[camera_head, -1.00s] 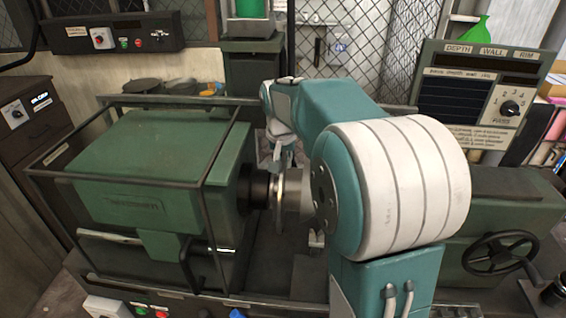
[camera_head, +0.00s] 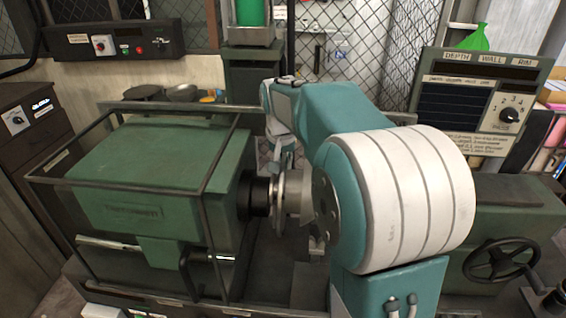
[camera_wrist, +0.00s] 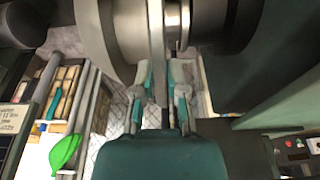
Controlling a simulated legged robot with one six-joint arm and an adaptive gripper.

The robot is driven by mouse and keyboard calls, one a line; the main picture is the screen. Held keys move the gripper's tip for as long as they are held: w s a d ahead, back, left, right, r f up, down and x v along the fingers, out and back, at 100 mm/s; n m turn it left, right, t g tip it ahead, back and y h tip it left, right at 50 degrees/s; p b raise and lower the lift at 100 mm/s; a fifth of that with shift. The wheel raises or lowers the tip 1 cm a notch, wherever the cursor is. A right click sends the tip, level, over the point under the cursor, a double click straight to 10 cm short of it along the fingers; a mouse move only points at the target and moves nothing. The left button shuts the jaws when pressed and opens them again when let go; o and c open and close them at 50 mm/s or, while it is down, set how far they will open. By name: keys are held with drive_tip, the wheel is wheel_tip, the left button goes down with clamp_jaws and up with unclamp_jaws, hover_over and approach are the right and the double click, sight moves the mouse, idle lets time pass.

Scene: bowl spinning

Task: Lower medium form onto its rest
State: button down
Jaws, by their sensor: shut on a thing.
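A grey metal form (camera_head: 292,195) with a thin round flange is at the dark spindle of the green lathe headstock (camera_head: 170,160), partly hidden behind my arm. In the wrist view the form (camera_wrist: 115,30) shows at the top, with its flange between the two fingers. My gripper (camera_wrist: 160,72) is shut on the form at this flange. I cannot tell in the head view whether the form touches the spindle. No rest for the form can be clearly made out.
A dark cage frame (camera_head: 206,170) surrounds the headstock. A handwheel (camera_head: 500,259) sits at the right end of the lathe. A gauge panel (camera_head: 480,95) stands behind on the right.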

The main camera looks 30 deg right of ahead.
drive_tip(key=shift+r, duration=0.15)
wheel_tip(320, 180, up, 13)
drive_tip(key=shift+r, duration=0.2)
idle(2.2)
